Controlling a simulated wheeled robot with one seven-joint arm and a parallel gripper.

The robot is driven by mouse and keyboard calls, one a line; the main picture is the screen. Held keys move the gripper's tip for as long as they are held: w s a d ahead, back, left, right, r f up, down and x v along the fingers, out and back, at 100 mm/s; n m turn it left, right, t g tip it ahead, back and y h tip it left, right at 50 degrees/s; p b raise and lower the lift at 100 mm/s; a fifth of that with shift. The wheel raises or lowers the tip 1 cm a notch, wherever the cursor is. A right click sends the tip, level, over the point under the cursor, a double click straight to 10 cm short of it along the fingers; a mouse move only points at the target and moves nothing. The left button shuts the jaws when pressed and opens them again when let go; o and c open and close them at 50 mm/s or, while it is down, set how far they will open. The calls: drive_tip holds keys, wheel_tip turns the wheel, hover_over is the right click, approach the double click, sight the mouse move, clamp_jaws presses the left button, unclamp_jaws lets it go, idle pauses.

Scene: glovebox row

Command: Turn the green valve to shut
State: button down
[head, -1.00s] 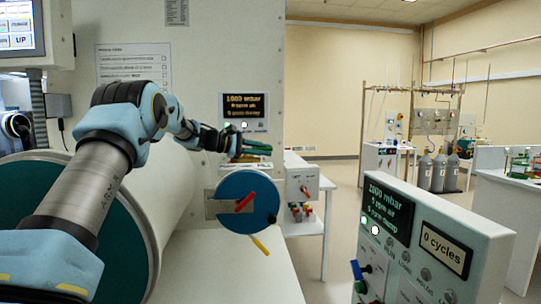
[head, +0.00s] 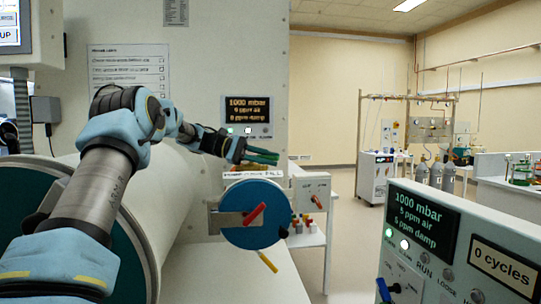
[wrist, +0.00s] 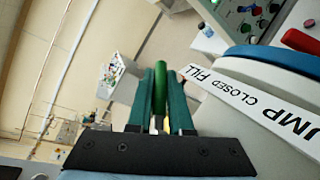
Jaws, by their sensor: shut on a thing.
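The green valve handle (wrist: 159,90) is a slim green bar in the wrist view, standing between the two teal fingers of my gripper (wrist: 161,96). The gripper is shut on it. A white label strip (wrist: 245,98) beside the fingers reads "UMP CLOSED FILL", its first letter cut off by the frame edge. In the head view my gripper (head: 262,156) is just above the same white strip (head: 253,174), over the blue round door. There the handle cannot be told apart from the green fingers. The valve's base is hidden.
The blue door (head: 272,232) has a red handle (head: 254,215) and a yellow lever (head: 267,261) below it. A wall display (head: 249,107) reads 1000 mbar. A control panel (head: 462,245) stands at the right front. Open floor lies behind it.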

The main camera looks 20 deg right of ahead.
idle(0.4)
drive_tip(key=c, duration=0.8)
unclamp_jaws()
drive_tip(key=shift+c, duration=0.2)
drive_tip(key=shift+w+a+r+p, duration=0.25)
drive_tip(key=shift+a+p, duration=0.15)
drive_tip(key=p+v, duration=0.3)
drive_tip(key=v, duration=0.7)
drive_tip(key=shift+f+p, duration=0.15)
drive_tip(key=shift+p, duration=0.15)
